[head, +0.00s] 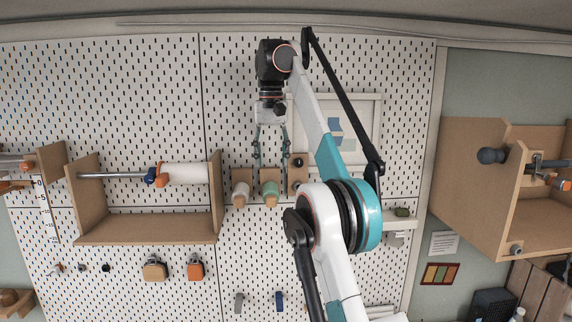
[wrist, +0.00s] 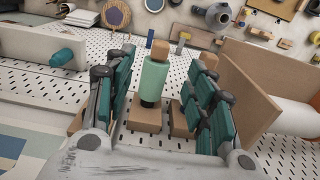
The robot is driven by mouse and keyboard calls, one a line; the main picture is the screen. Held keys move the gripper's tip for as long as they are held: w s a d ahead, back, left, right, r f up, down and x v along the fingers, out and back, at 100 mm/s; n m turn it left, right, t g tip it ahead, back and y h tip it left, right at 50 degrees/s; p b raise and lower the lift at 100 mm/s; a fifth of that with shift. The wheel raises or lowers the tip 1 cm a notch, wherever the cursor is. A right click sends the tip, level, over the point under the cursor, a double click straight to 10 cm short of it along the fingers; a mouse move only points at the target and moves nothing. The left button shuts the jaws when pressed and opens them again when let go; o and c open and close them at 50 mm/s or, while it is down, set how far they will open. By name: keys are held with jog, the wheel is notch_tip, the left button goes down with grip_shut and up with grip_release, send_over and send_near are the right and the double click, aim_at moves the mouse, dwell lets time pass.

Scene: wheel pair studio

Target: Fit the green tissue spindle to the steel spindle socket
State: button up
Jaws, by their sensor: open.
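The green tissue spindle (head: 270,188) stands in a wooden holder on the pegboard, below my gripper (head: 271,154). In the wrist view the green spindle (wrist: 155,78) has a wooden tip and a dark band at its base. My gripper (wrist: 161,70) is open, its teal fingers on either side of the spindle in that picture; I see no contact. I cannot surely identify the steel spindle socket. A steel rod (head: 112,175) with a blue and orange fitting and a white roll (head: 187,174) spans the wooden bracket on the left.
A pale spindle (head: 240,193) in a similar holder stands left of the green one, and a holder with a black knob (head: 298,162) is to its right. The wooden bracket (head: 150,229) is further left. A wooden box unit (head: 470,200) is at the right.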

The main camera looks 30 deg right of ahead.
aim_at(271, 198)
jog(key=f+b, duration=0.1)
jog(key=f, duration=0.6)
jog(key=f+b, duration=0.2)
jog(key=f, duration=0.4)
jog(key=shift+a+f, duration=0.2)
jog(key=shift+f, duration=0.15)
grip_shut()
